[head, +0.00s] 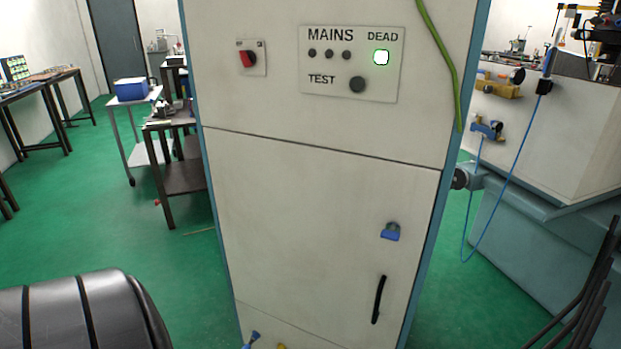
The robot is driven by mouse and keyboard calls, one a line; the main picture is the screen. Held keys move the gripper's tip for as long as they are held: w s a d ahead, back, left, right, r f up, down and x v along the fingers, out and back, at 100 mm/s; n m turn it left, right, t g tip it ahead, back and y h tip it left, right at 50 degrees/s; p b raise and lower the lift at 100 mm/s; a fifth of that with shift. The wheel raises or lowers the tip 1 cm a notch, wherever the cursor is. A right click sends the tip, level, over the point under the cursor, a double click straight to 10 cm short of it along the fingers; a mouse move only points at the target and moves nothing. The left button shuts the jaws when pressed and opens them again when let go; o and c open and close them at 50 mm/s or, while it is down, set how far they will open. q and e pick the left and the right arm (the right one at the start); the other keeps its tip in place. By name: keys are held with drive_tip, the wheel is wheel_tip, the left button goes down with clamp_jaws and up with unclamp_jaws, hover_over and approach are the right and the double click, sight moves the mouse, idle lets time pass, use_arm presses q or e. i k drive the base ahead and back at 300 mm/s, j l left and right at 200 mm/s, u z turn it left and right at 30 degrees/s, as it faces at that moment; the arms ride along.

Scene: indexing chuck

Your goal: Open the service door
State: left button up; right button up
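The service door (310,220) is the large cream lower panel of an upright cabinet with blue-green edges, in the middle of the head view. It looks closed, flush with the panel above along a thin seam. A black vertical bar handle (379,299) is on its lower right. A small blue-and-grey fitting, like a padlock or latch (391,232), sits above the handle; its exact state is too small to tell. Neither gripper is in view.
Above the door are a red switch (248,58) and a MAINS panel (350,90) with its DEAD lamp lit. A green cable (449,70) hangs at the upper right. Teal machinery (540,235) stands close on the right. Green floor (90,215) is open on the left.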

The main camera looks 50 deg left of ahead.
sight(301, 226)
drive_tip(key=u, duration=1.7)
